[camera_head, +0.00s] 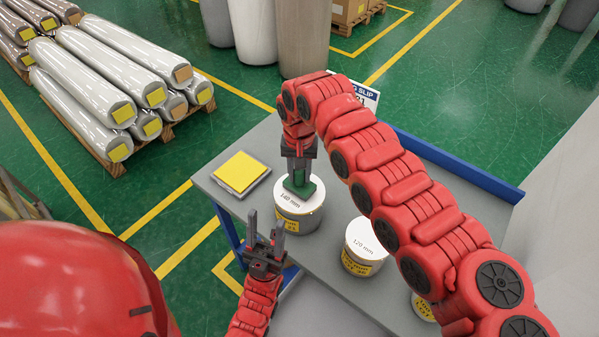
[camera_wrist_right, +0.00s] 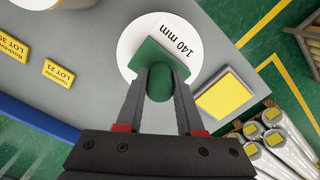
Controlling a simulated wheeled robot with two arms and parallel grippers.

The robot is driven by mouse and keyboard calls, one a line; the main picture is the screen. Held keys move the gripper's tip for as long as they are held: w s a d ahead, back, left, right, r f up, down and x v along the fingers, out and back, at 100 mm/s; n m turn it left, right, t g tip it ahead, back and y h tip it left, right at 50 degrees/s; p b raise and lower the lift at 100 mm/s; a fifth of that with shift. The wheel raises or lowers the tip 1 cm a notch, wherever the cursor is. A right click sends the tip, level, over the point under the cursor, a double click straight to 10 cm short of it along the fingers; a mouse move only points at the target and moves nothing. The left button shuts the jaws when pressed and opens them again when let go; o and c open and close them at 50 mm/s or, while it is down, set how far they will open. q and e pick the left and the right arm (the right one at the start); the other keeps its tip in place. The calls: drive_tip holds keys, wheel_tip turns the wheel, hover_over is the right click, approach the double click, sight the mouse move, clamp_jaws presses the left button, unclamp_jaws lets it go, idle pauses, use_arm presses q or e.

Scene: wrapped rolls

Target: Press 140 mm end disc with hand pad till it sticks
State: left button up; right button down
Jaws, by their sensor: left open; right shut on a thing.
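The white 140 mm end disc (camera_head: 312,203) lies on top of a grey roll (camera_head: 297,221) with a yellow label, standing on the table. It also shows in the right wrist view (camera_wrist_right: 190,30). My right gripper (camera_head: 299,180) is shut on a green hand pad (camera_head: 299,190), which is over the disc and looks to be on or just above it; I cannot tell if they touch. The pad covers part of the disc in the right wrist view (camera_wrist_right: 152,60). My left gripper (camera_head: 265,235) is open and empty, to the front left of the roll.
A yellow-topped grey pad (camera_head: 240,172) lies left of the roll. A 120 mm disc (camera_head: 367,238) tops another roll on the right, with a further roll nearer. A blue rail (camera_head: 450,165) edges the table (camera_head: 320,255). Wrapped rolls (camera_head: 95,75) lie on a pallet behind left.

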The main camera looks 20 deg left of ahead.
drive_tip(key=shift+f+b, duration=0.35)
drive_tip(key=shift+f, duration=0.1)
idle(1.0)
drive_tip(key=shift+r+p, duration=0.5)
drive_tip(key=shift+r, duration=3.05)
